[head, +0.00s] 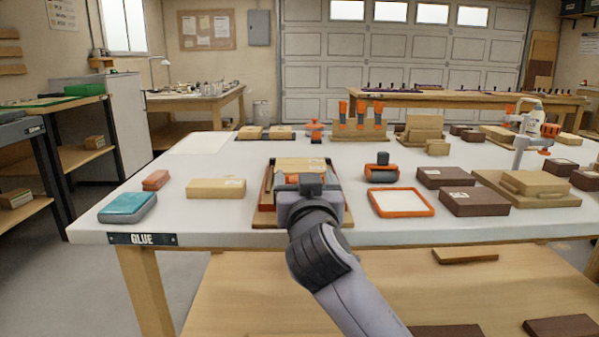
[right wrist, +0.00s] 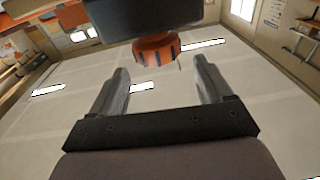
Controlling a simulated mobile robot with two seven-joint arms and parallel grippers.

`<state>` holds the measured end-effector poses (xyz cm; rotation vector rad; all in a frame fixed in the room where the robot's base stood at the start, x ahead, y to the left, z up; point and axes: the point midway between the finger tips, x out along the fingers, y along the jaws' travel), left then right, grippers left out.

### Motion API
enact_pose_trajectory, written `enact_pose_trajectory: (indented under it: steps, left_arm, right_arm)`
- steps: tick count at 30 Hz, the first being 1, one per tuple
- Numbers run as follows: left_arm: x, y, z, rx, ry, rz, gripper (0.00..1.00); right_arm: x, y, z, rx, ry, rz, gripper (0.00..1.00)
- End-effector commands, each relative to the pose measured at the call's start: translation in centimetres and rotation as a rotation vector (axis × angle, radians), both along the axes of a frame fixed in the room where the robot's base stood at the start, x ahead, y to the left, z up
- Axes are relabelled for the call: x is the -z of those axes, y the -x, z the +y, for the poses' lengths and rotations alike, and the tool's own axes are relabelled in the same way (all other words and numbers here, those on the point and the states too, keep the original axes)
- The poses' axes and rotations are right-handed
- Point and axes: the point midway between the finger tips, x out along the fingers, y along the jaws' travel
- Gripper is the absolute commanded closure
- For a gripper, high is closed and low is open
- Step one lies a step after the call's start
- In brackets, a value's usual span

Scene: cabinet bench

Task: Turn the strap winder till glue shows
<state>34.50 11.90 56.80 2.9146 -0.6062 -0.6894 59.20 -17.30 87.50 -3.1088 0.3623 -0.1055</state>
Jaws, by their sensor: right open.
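A strapped wooden workpiece (head: 300,163) sits on a brown board near the bench's front edge. My right gripper (head: 311,184) is in front of it and hides its near side, including any winder there. In the right wrist view an orange ribbed knob (right wrist: 156,47), apparently the strap winder, sits under a dark block (right wrist: 145,15). The open fingers (right wrist: 160,66) point toward the knob, one to each side in the picture. I cannot tell whether they touch it. No glue can be made out at the joints. My left gripper is not in view.
The white bench (head: 168,217) holds a teal box (head: 128,207) and a wooden block (head: 216,188) left of the workpiece. An orange-rimmed tray (head: 401,203) and dark boxes (head: 474,202) stand to its right. A GLUE label (head: 142,239) is on the front edge.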

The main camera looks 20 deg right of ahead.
Motion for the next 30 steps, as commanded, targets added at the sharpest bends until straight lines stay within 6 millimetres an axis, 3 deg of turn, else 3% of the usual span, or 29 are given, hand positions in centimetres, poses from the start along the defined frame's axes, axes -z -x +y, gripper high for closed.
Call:
enact_pose_trajectory:
  steps: [9,17,22,30]
  left_arm:
    - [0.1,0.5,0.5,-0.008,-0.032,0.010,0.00]
    - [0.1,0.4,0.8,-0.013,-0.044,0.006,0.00]
    - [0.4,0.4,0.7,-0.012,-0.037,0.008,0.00]
    - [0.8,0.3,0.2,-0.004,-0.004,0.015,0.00]
  right_arm:
    - [0.1,0.8,-1.1,-0.223,0.020,0.027,0.21]
    - [0.8,1.4,-1.2,-0.302,0.014,0.066,0.21]
    - [0.9,0.2,-1.1,-0.304,0.013,0.068,0.21]
    - [0.9,-3.2,-0.9,-0.303,0.012,0.066,0.21]
